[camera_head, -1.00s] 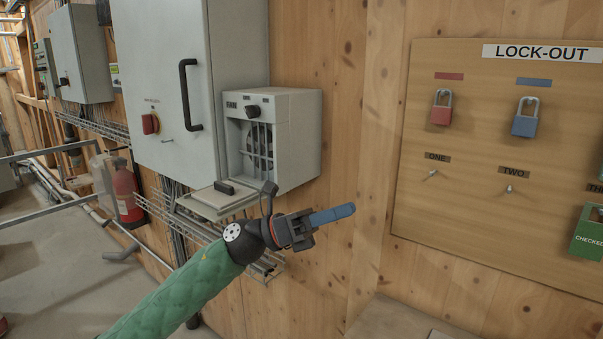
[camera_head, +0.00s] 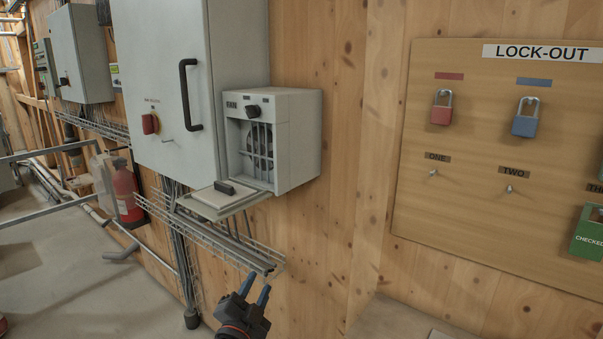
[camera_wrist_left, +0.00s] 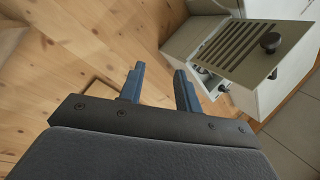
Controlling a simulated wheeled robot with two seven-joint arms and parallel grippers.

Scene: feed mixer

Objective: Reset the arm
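My left gripper (camera_head: 256,291) is low in the head view, below the wire cable tray, with its blue fingertips pointing up. Its two fingers stand apart with nothing between them, and the left wrist view shows the same gap between the fingers (camera_wrist_left: 160,88). It touches nothing that I can see. Most of my left arm is below the picture. My right gripper does not show in either view.
A small grey box (camera_head: 300,140) with a slotted front and lowered flap (camera_head: 222,198) hangs beside a large grey cabinet (camera_head: 165,90). A wire cable tray (camera_head: 230,249) runs below. The lock-out board (camera_head: 460,215) holds a red padlock (camera_head: 441,115) and a blue padlock (camera_head: 525,125).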

